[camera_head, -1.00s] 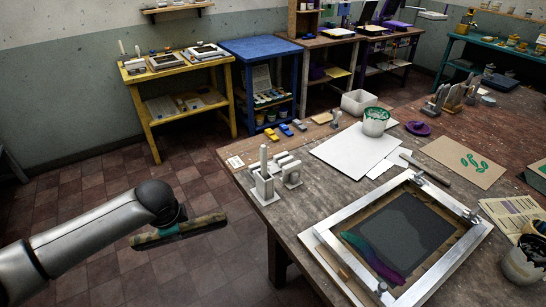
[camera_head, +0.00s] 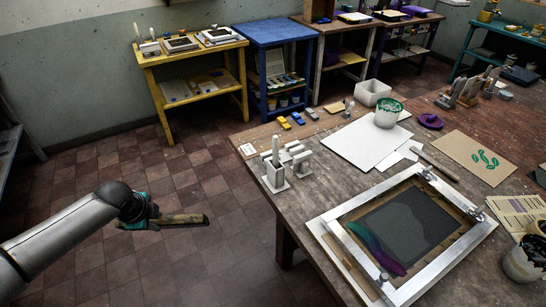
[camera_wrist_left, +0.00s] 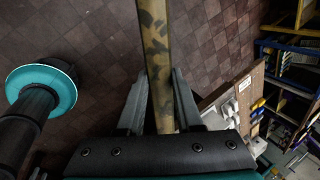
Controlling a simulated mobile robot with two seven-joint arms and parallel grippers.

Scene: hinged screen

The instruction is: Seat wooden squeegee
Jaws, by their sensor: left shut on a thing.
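The wooden squeegee (camera_head: 185,220) is a long, stained, brownish bar held off the table's left side, above the tiled floor. My left gripper (camera_head: 148,212) is shut on it near its left part in the head view. In the left wrist view the squeegee (camera_wrist_left: 157,45) runs up from between the two fingers of the left gripper (camera_wrist_left: 160,105). My right gripper is not in view.
The wooden worktable (camera_head: 300,212) has its left edge between the squeegee and the holder. White paper (camera_head: 352,147), a green-rimmed bucket (camera_head: 387,115) and small coloured blocks (camera_head: 291,121) lie behind the holder. The floor left of the table is clear.

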